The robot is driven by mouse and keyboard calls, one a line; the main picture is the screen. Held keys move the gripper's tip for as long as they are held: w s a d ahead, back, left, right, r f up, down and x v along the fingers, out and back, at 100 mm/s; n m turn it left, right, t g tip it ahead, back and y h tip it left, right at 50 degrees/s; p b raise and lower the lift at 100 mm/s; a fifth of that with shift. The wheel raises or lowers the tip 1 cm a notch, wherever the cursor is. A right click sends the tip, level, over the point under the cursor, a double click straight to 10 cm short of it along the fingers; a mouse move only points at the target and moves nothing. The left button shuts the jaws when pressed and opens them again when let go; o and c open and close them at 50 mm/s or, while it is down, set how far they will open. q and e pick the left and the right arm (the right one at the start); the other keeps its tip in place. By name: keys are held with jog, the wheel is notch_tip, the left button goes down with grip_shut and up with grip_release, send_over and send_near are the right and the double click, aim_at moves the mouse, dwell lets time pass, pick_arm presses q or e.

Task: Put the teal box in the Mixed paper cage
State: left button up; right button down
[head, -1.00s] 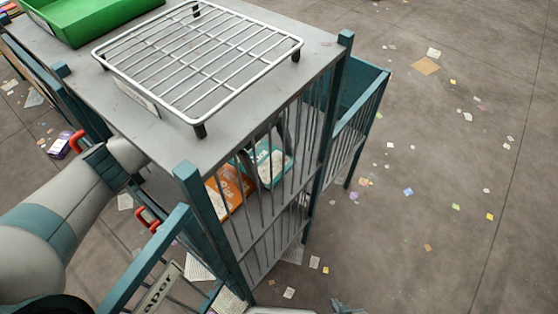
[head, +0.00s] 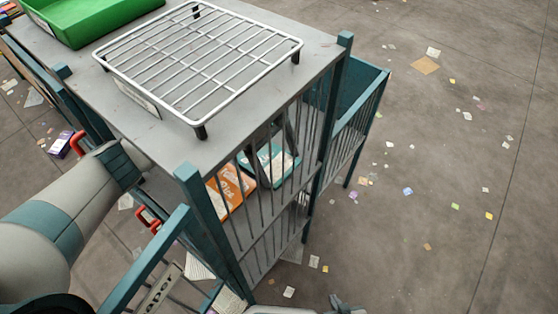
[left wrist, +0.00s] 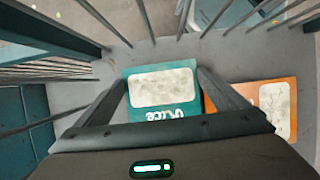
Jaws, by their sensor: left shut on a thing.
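The teal box (head: 278,163) is inside the barred cage (head: 188,185), under its grey top, and shows through the bars. The left wrist view shows it too (left wrist: 163,112), with a pale label and white lettering. My left gripper (left wrist: 163,80) is shut on it, one dark finger at each side. An orange box (head: 232,188) lies beside it on the cage floor, and also shows in the left wrist view (left wrist: 250,98). My right gripper (head: 345,304) shows only partly at the bottom edge; its jaws are unclear. The sign (head: 160,288) on the lower left is not clearly readable.
A wire rack (head: 200,65) and a green tray (head: 85,22) stand on the grey top. Cage bars and teal posts surround my left gripper closely. A purple box (head: 59,145) lies on the floor at left. Scraps of paper litter the otherwise open floor at right.

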jog(key=shift+s+f, duration=0.1)
jog(key=shift+f, duration=0.05)
pick_arm(q)
jog(key=shift+f, duration=0.2)
jog(key=o, duration=0.6)
jog(key=shift+f, duration=0.1)
jog(key=shift+o, duration=0.6)
pick_arm(e)
jog(key=shift+w+a+r, duration=0.25)
jog(key=shift+w+r, duration=0.15)
